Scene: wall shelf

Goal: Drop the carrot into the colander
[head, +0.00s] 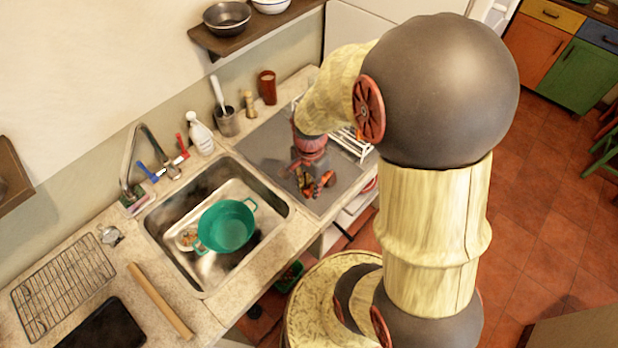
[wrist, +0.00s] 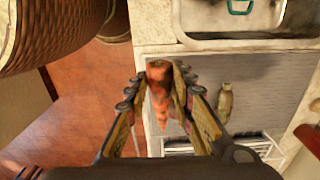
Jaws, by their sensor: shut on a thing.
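The teal colander (head: 228,228) with two side handles sits in the metal sink in the head view. One of its handles (wrist: 240,10) shows at the top edge of the wrist view. My gripper (head: 316,188) is over the grey counter section to the right of the sink. In the wrist view the fingers (wrist: 159,78) are shut on the orange carrot (wrist: 161,102), which lies lengthwise between them. In the head view the carrot is small and hard to tell from the fingers.
The sink (head: 275,207) also holds a small pale item beside the colander. A white rack (head: 352,143) is behind my gripper.

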